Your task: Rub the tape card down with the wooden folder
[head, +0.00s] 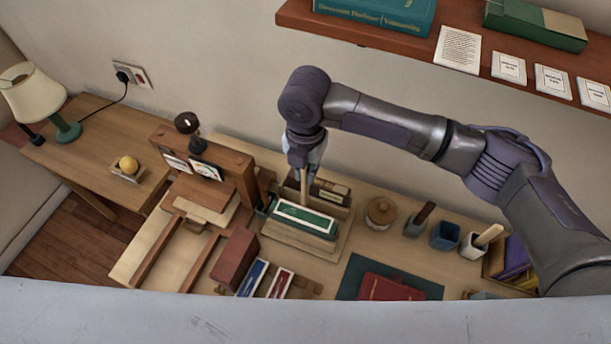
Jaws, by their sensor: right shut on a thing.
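My right gripper (303,170) points down over the bench and is shut on the wooden folder (304,186), a thin pale stick held upright. The stick's lower end is close to the far edge of a green piece with a white border (306,218), which looks like the tape card. This piece lies on a wooden stand (298,241) on the bench. I cannot tell whether the folder's tip touches it. My left gripper is not in view.
A dark brown block (330,191) stands just behind the card. A lidded wooden pot (380,213) and several cups are to the right. A red book (390,288) lies on a green mat in front. A wooden press frame (205,180) is at left. A shelf (400,50) hangs above.

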